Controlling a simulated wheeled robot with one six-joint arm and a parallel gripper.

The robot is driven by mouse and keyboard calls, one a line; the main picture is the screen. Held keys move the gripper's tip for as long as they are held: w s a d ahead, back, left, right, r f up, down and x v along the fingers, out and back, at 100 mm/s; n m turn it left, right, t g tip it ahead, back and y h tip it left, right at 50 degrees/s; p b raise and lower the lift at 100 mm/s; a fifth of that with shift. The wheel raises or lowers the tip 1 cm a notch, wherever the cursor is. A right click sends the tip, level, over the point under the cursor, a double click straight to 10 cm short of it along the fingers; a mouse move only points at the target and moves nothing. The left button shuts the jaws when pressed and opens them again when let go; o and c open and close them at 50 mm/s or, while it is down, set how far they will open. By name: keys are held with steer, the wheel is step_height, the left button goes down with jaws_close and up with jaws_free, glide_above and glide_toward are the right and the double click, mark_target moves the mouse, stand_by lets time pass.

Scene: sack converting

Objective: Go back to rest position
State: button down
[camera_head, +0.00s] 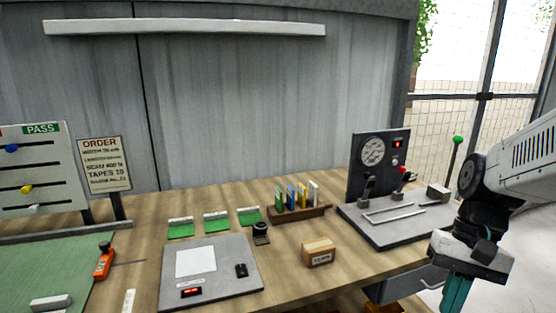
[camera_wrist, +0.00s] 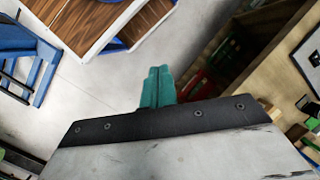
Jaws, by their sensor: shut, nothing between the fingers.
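My gripper (camera_head: 456,294) hangs at the right of the head view, pointing down beside the right end of the wooden bench (camera_head: 345,276). Its teal fingers are cut off by the bottom edge there. In the wrist view the teal fingers (camera_wrist: 158,86) are together with nothing between them. Below them in that view is light floor (camera_wrist: 110,100).
A grey test device with a dial (camera_head: 373,150) and levers stands on the bench close to my arm. A small cardboard box (camera_head: 318,252), a grey scale plate (camera_head: 215,288) and a rack of coloured cards (camera_head: 300,212) are further left. A blue chair (camera_wrist: 30,55) stands on the floor.

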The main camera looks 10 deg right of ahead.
steer(key=s+a+r+n+t+h, duration=0.2)
steer(key=s+a+r+n+t, duration=0.1)
steer(key=s+a+r+n, duration=0.2)
steer(key=shift+a+r+n+t+h, duration=0.35)
steer(key=shift+a+r, duration=0.35)
steer(key=shift+a, duration=0.25)
